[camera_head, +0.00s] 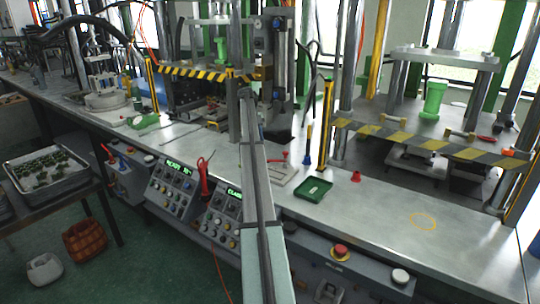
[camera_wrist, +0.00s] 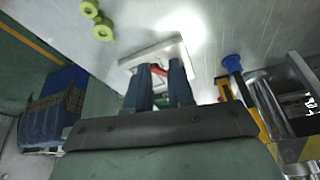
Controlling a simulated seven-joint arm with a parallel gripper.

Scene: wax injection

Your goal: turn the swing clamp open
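In the wrist view my gripper (camera_wrist: 160,66) is open, its two dark fingers apart. A small red part (camera_wrist: 157,70), likely the swing clamp's handle, shows between the fingertips, close to the left finger. I cannot tell whether they touch. A pale square plate (camera_wrist: 136,61) lies just beyond the fingertips. My fingers are not visible there; my arm runs up the middle of that view. The clamp's body is mostly hidden by the fingers in the wrist view.
A green tray (camera_head: 313,190) and a red cup (camera_head: 356,176) stand right of the plate. A blue cup (camera_wrist: 232,64) and yellow-green round parts (camera_wrist: 103,31) are near in the wrist view. A yellow post (camera_head: 326,125) rises behind. The bench's right front is clear.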

